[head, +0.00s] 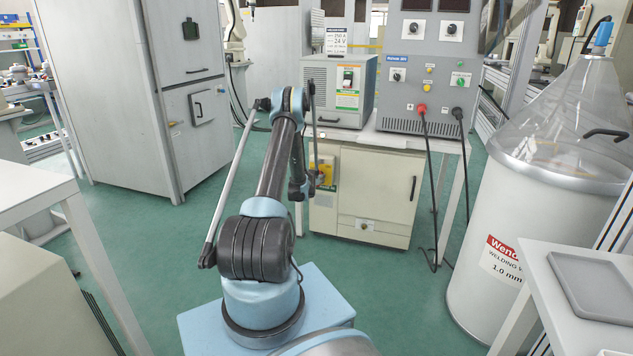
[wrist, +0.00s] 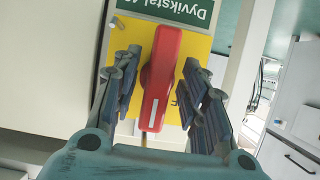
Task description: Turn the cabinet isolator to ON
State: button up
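The cabinet isolator has a red handle (wrist: 160,78) on a yellow plate (wrist: 199,48). In the wrist view the handle stands nearly upright, its top leaning slightly right, with a pale stripe near its lower end. My gripper (wrist: 162,88) is open, with one dark finger on each side of the handle. Gaps show on both sides, so the fingers do not appear closed on it. In the head view the yellow plate (head: 327,170) is on the upper left of the cream cabinet (head: 372,190). My arm partly hides it there, and my fingertips cannot be made out.
A dark green label (wrist: 170,10) adjoins the yellow plate. A grey box with a switch (head: 341,90) and a control panel (head: 425,70) stand above the cabinet. Black cables (head: 433,190) hang at its right. A white wire drum (head: 510,240) stands at right; a tall grey cabinet (head: 120,90) at left.

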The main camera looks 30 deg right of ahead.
jog(key=v, duration=1.2)
jog(key=shift+w+a, duration=0.1)
dwell(0.4)
